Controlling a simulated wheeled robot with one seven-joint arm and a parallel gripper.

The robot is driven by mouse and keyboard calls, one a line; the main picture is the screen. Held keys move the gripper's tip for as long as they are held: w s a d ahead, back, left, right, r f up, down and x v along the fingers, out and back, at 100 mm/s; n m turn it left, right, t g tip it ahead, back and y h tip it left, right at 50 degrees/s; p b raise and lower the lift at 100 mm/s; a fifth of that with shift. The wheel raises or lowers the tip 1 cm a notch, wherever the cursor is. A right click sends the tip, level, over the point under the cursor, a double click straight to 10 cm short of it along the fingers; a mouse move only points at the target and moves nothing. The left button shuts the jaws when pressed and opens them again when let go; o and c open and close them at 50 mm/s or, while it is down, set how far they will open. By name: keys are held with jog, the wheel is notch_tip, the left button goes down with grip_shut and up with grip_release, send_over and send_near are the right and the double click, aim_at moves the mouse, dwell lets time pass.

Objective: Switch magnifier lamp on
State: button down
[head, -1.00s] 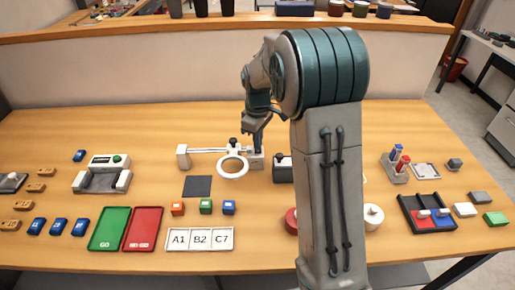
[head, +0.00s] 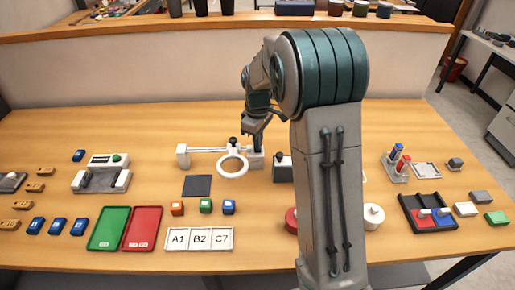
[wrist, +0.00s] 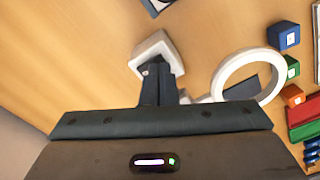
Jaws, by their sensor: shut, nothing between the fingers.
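The ring (wrist: 250,77) and a white block (wrist: 155,55) also show in the wrist view. My gripper (head: 257,141) is shut and empty, pointing down at the block right of the ring. In the wrist view my gripper's fingers (wrist: 160,75) overlap the block's near side; I cannot tell if they touch it. The lamp's switch is not clearly visible, and the ring shows no clear glow.
A dark block (head: 282,170) stands just right of the lamp. A dark square pad (head: 197,186) and small orange, green and blue cubes (head: 206,206) lie in front. Green (head: 108,229) and red (head: 143,229) trays are front left. The table behind the lamp is clear.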

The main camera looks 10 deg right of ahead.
jog(key=shift+f+b, duration=0.45)
jog(key=shift+f, duration=0.25)
dwell(0.3)
jog(key=shift+r+p, duration=2.5)
jog(key=shift+r, duration=1)
jog(key=shift+s+r, duration=0.15)
jog(key=shift+r, duration=0.05)
jog(key=s+r+m+t, duration=0.1)
jog(key=s+r+m, duration=0.1)
jog(key=s+r, duration=0.3)
jog(key=s+r+m+t, duration=0.1)
jog(key=s+r+m, duration=0.15)
jog(key=s, duration=0.45)
jog(key=s+m+t, duration=0.1)
jog(key=s+m, duration=0.4)
jog(key=s, duration=1)
